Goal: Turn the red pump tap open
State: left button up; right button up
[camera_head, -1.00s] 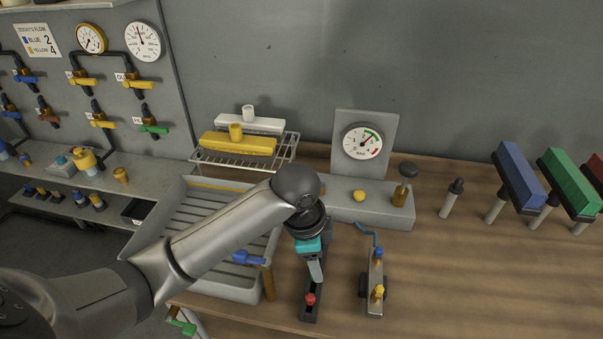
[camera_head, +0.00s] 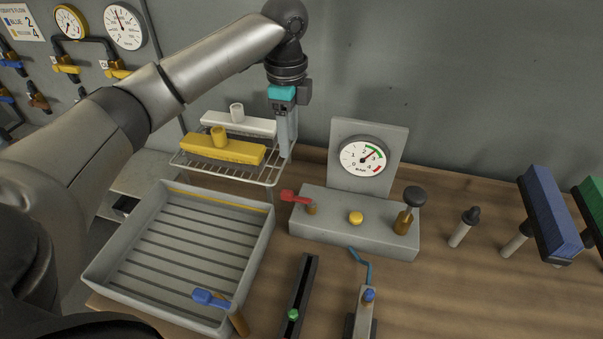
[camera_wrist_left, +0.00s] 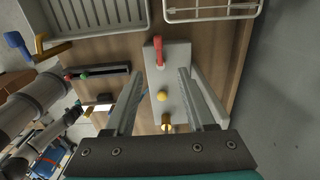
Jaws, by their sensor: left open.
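The red pump tap (camera_head: 295,196) is a lever on a brown stub at the left end of the grey pump base (camera_head: 340,233). It points left in the head view. In the left wrist view, the red tap (camera_wrist_left: 158,52) shows at the far end of the base, just beyond the fingertips. My left gripper (camera_head: 287,152) hangs fingers down, above and a little behind the tap, beside the wire rack. It is open and empty in the left wrist view (camera_wrist_left: 161,72), apart from the tap. My right gripper is not in view.
A pressure gauge (camera_head: 363,156) stands behind the base, which also bears a yellow button (camera_head: 356,217) and a black-topped plunger (camera_head: 411,203). The wire rack (camera_head: 188,165) and a slatted tray (camera_head: 262,250) lie left. A slider with a green knob (camera_head: 292,314) is in front.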

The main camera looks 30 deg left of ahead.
pick_arm(q)
send_over(290, 192)
notch_tip(290, 192, down, 5)
notch_tip(290, 192, down, 9)
jog(key=shift+f+b, duration=0.1)
jog(key=shift+b, duration=0.65)
jog(key=shift+f, duration=0.5)
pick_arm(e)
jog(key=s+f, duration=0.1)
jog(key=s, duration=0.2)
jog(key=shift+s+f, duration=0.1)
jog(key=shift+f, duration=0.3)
pick_arm(q)
grip_shut()
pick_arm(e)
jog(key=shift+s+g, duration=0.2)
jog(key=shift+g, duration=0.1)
